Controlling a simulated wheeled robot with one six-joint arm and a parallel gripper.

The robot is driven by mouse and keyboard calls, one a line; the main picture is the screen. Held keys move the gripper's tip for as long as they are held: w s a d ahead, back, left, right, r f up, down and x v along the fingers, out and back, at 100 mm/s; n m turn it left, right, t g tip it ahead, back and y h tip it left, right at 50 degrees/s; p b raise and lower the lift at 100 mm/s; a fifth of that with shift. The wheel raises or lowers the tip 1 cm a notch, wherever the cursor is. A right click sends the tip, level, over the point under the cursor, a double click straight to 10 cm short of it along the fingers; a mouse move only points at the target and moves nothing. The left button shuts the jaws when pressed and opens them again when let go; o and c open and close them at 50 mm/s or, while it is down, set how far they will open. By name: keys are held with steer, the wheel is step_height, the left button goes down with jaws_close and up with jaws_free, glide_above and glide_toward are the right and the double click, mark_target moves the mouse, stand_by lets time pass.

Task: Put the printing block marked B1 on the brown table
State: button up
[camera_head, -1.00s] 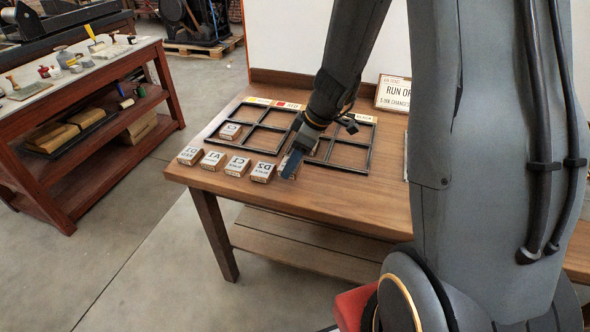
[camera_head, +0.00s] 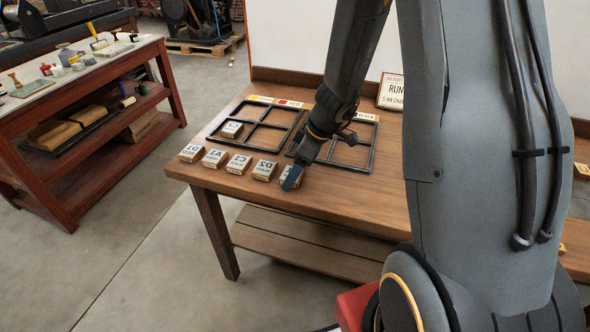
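The brown table (camera_head: 345,201) carries a row of printing blocks along its front left edge. I can make out a block marked D1 (camera_head: 192,153), one marked A1 (camera_head: 215,158), one marked C1 (camera_head: 239,164) and one marked D2 (camera_head: 265,170). The block at the right end of the row (camera_head: 285,172) is mostly hidden behind my gripper (camera_head: 292,180), and its marking cannot be read. My gripper points down at this block; whether it touches or holds it cannot be told. No marking B1 is readable in view.
Two dark divided frames stand behind the row, a left one (camera_head: 266,128) and a right one (camera_head: 372,146). One more block (camera_head: 232,130) sits in the left frame. A sign (camera_head: 391,92) stands at the back. A red-brown shelf (camera_head: 110,152) is at left.

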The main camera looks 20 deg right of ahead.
steer(key=shift+r, duration=0.15)
steer(key=shift+d+r, duration=0.15)
steer(key=shift+r, duration=0.2)
steer(key=v, duration=1)
steer(key=s+a+m+g+h, duration=0.1)
steer(key=s+m+h, duration=0.1)
steer(key=s+m, duration=0.3)
steer(key=s+a+m+g+h, duration=0.1)
steer(key=s+m, duration=0.4)
steer(key=s, duration=0.5)
steer(key=shift+a+f+m+h+b, duration=0.3)
steer(key=shift+a+m+h+b, duration=0.1)
steer(key=shift+a, duration=0.35)
